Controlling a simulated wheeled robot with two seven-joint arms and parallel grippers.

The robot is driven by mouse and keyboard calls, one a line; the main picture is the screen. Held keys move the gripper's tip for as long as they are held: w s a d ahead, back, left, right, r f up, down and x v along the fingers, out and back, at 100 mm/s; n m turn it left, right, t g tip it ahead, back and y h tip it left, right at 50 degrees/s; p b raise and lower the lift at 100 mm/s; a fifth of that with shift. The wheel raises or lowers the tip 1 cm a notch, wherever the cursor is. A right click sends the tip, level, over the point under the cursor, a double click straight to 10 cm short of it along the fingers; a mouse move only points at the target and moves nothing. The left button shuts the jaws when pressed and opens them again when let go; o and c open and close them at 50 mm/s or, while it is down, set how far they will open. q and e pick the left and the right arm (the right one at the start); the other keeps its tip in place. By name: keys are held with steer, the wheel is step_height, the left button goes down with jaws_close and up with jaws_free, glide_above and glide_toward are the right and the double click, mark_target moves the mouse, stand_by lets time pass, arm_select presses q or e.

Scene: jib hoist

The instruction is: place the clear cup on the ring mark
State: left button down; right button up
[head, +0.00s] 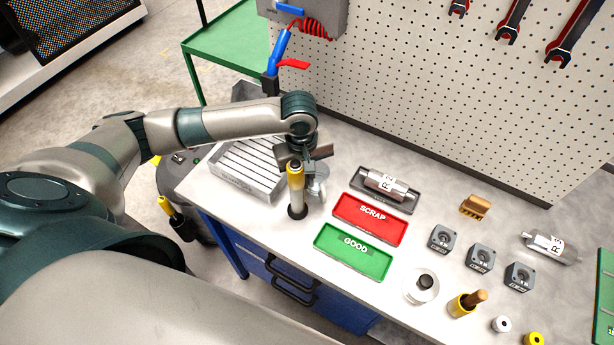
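The clear cup (317,187) is see-through and stands near the back middle of the bench, just right of an upright yellow-topped post. My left gripper (309,167) reaches in from the left and points down at the cup, with its fingers at the cup's upper part. The post partly hides the fingers and cup, so I cannot tell whether they grip it. A pale round ring mark (409,290) shows on the bench front, with a small black-topped piece on or beside it. My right gripper is out of view.
The yellow-topped post (296,189) stands close in front of the gripper. A slatted grey tray (243,172) is left. Red SCRAP (370,219) and green GOOD (353,253) trays lie between cup and ring. Grey blocks (480,258) and a wooden-handled tool (466,303) are right.

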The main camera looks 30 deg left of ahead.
arm_select(q)
steer(key=shift+f, duration=0.1)
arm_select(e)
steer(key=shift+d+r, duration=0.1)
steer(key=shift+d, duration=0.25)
arm_select(q)
steer(key=c, duration=2)
jaws_free()
